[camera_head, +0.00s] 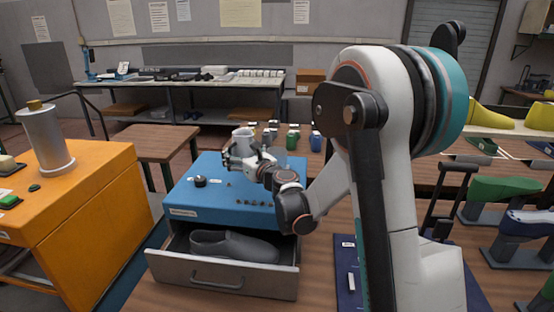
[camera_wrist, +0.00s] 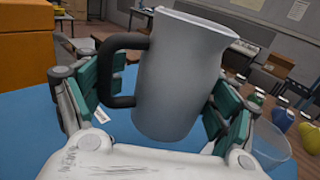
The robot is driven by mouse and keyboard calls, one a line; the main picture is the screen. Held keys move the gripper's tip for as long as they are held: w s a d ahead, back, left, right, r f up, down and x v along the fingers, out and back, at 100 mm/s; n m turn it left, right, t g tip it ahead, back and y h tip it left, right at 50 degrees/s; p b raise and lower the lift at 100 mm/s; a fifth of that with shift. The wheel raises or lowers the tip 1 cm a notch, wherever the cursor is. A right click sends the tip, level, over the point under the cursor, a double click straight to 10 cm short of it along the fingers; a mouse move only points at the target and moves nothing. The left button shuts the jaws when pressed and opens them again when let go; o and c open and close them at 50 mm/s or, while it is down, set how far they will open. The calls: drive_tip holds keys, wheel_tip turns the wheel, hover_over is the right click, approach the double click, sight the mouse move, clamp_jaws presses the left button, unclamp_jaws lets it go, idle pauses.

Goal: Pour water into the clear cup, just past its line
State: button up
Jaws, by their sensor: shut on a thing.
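A light grey pitcher (camera_wrist: 180,80) with a dark handle and a spout fills the middle of the wrist view. Its spout points to the right there, and its inside is hidden, so no water shows. In the head view the pitcher (camera_head: 242,138) is above the blue box and looks roughly upright. My gripper (camera_head: 243,158) is shut on it, with green finger pads on both sides in the wrist view (camera_wrist: 165,95). The clear cup (camera_wrist: 272,143) stands right of the pitcher, partly behind my right finger. Its line and contents cannot be made out.
The blue box (camera_head: 185,200) carries a black knob (camera_head: 200,181) and small dark pieces. An open drawer (camera_head: 215,281) below holds a grey shoe-like form (camera_head: 235,246). Several coloured jars (camera_head: 293,138) stand behind. An orange cabinet (camera_head: 85,215) is left.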

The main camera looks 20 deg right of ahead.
drive_tip(key=shift+f+b, duration=1.1)
drive_tip(key=shift+f, duration=0.35)
